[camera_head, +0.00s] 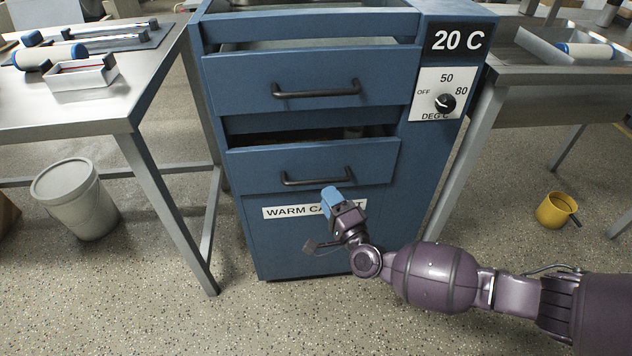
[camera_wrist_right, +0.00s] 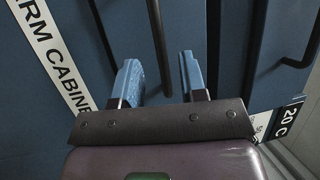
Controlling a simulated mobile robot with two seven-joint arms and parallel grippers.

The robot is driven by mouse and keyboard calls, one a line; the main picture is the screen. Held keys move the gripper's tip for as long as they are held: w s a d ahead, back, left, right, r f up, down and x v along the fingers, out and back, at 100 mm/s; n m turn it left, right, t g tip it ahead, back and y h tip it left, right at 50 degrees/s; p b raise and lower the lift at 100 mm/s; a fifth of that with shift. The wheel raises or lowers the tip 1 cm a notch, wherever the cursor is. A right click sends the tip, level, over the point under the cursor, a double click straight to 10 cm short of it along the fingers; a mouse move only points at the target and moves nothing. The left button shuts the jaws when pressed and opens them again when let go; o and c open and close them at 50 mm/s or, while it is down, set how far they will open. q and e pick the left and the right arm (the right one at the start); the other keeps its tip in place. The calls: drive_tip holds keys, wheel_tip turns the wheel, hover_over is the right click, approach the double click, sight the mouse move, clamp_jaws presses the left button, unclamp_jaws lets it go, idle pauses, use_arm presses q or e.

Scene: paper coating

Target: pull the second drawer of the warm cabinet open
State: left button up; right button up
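The blue warm cabinet (camera_head: 300,235) stands in the middle of the head view. Its upper drawer (camera_head: 240,85) has a dark bar handle (camera_head: 316,91). The second drawer (camera_head: 250,170) is below, with a dark gap above its front, so it stands partly out. Its handle (camera_head: 317,179) shows in the wrist view as a dark bar (camera_wrist_right: 158,40). My right gripper (camera_head: 331,197) is at the right part of this handle. In the wrist view its blue fingers (camera_wrist_right: 160,80) are apart, with the bar's end between them; contact cannot be told. My left gripper is not in view.
A table with trays (camera_head: 120,105) stands at the left, another (camera_head: 545,75) at the right. A grey bin (camera_head: 75,200) and a yellow mug (camera_head: 554,210) are on the floor. The dial panel (camera_head: 437,95) is right of the drawers. Floor before the cabinet is clear.

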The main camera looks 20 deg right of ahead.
sight(317, 181)
drive_tip(key=shift+b+x, duration=0.55)
drive_tip(key=shift+x, duration=2.55)
drive_tip(key=shift+c, duration=0.5)
clamp_jaws()
